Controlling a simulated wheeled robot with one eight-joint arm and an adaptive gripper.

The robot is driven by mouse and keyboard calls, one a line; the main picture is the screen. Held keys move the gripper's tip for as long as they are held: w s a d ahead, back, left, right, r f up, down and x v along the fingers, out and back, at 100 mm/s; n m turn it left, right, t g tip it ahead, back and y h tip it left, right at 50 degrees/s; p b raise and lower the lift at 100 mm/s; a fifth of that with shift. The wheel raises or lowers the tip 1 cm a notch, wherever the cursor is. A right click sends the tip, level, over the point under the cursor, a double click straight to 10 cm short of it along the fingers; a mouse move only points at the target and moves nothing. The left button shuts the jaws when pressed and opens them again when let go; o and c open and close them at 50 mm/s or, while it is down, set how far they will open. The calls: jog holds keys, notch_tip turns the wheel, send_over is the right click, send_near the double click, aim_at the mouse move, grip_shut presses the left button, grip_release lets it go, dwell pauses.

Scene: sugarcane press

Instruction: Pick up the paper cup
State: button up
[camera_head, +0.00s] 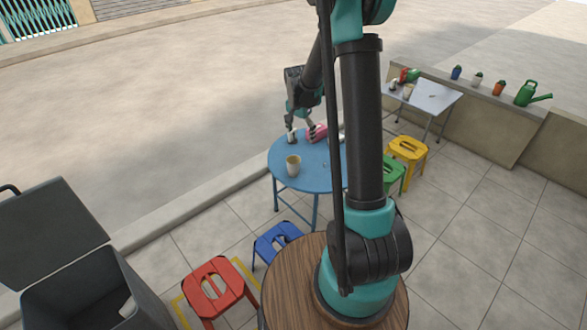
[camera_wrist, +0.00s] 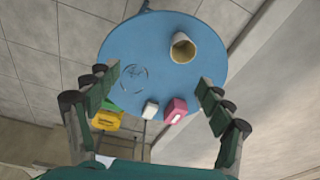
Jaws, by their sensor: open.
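The paper cup (camera_head: 293,166) is cream-white and stands upright on the round blue table (camera_head: 303,181), near its front left part. In the wrist view the cup (camera_wrist: 183,48) is seen from above, toward the far side of the blue table (camera_wrist: 140,50), with its brown inside showing. My gripper (camera_head: 301,130) is above the table's back edge, behind the cup and apart from it. In the wrist view my gripper (camera_wrist: 158,76) has its fingers spread wide with nothing between them, and the cup lies beyond the fingertips.
A pink box-like item (camera_wrist: 175,110) and a small white item (camera_wrist: 150,109) lie on the table close to my gripper. Red (camera_head: 212,287), blue (camera_head: 277,241), green and yellow (camera_head: 407,149) stools stand around. A grey bin (camera_head: 80,290) is at left.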

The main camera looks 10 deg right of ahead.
aim_at(295, 166)
jog(key=w+a+f+m+g, duration=0.1)
jog(key=w+a+f+m, duration=0.15)
jog(key=w+f, duration=0.65)
jog(key=shift+m+h, duration=0.3)
jog(key=shift+m, duration=0.05)
jog(key=f, duration=0.4)
jog(key=d+f, duration=0.1)
jog(key=f, duration=0.6)
jog(key=shift+w+d+f, duration=0.2)
jog(key=shift+d+f, duration=0.15)
jog(key=shift+f, duration=0.05)
jog(key=shift+w+f, duration=0.15)
jog(key=shift+f, duration=2.55)
jog(key=c, duration=1)
jog(key=shift+o, duration=0.2)
